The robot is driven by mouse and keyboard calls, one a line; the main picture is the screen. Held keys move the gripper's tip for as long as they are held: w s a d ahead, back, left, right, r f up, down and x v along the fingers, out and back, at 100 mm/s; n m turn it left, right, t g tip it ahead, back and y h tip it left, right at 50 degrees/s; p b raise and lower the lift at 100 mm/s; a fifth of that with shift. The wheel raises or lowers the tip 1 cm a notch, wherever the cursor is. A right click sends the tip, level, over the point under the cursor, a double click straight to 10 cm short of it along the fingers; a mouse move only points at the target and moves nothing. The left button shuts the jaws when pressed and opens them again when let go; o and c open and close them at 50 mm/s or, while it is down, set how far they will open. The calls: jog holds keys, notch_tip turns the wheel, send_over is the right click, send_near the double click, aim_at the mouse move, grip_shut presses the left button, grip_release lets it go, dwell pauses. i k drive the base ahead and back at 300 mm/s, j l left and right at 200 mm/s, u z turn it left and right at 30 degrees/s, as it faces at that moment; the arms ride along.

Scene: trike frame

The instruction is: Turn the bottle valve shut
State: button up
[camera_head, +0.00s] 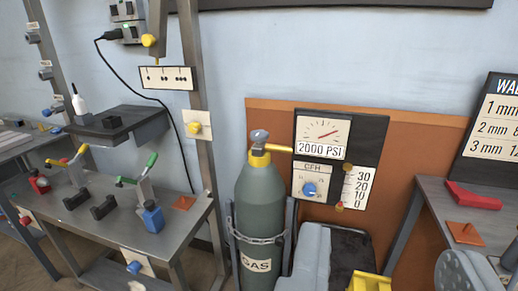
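A yellow pipe runs from the valve to a gauge panel (340,137) reading "2000 PSI". How far the valve is turned cannot be told.
A metal bench (185,217) with clamps stands at the left, with an upright post (190,80) between it and the bottle. Another bench (450,211) is at the right. The space above the valve looks clear.

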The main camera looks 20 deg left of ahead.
aim_at(259, 135)
jog(key=i+j, duration=0.9)
jog(key=j, duration=0.15)
